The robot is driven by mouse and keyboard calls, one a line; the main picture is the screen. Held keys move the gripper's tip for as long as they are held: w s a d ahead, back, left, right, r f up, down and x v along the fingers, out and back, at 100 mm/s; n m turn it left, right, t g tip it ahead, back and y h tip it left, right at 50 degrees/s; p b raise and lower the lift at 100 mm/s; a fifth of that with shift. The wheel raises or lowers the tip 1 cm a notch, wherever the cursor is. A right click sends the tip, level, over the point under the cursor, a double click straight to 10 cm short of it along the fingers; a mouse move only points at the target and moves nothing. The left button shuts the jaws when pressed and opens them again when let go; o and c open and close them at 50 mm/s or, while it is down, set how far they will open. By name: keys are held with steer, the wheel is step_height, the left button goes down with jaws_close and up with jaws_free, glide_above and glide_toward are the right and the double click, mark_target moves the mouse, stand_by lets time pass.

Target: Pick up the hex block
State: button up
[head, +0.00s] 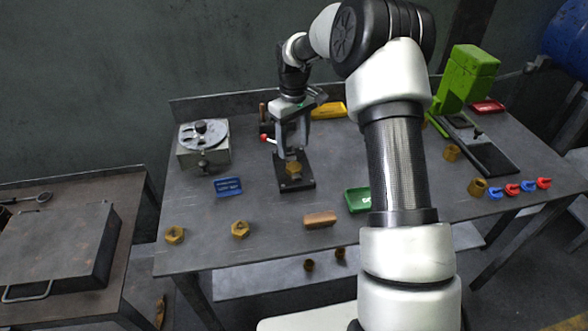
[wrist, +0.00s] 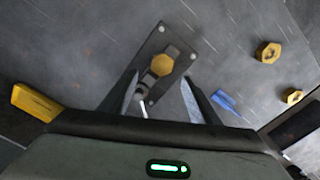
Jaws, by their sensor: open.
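A yellow-brown hex block (head: 293,168) sits on the dark base plate of the small press (head: 296,186) at the middle of the table. It also shows in the wrist view (wrist: 161,66), on the plate with bolts at its corners. My gripper (head: 292,146) is over the press, pointing down, with nothing held. In the wrist view my gripper (wrist: 161,80) has its fingers spread apart, one to each side of the press, with the block ahead between their tips. Two similar hex blocks lie on the table at the front left, one (head: 240,229) and another (head: 174,234).
A blue tray (head: 228,187), a green tray (head: 358,200), a brown block (head: 320,219) and a yellow tray (head: 328,110) lie around the press. A grey device with a round dial (head: 203,147) stands at left. A green machine (head: 467,77) stands at the back right.

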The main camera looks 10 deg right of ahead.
mark_target(293, 165)
steer(key=f, duration=0.7)
steer(key=shift+s+a+f, duration=0.1)
steer(key=shift+s+f, duration=0.05)
steer(key=shift+s, duration=0.05)
steer(key=shift+c, duration=0.2)
steer(key=c, duration=1.3)
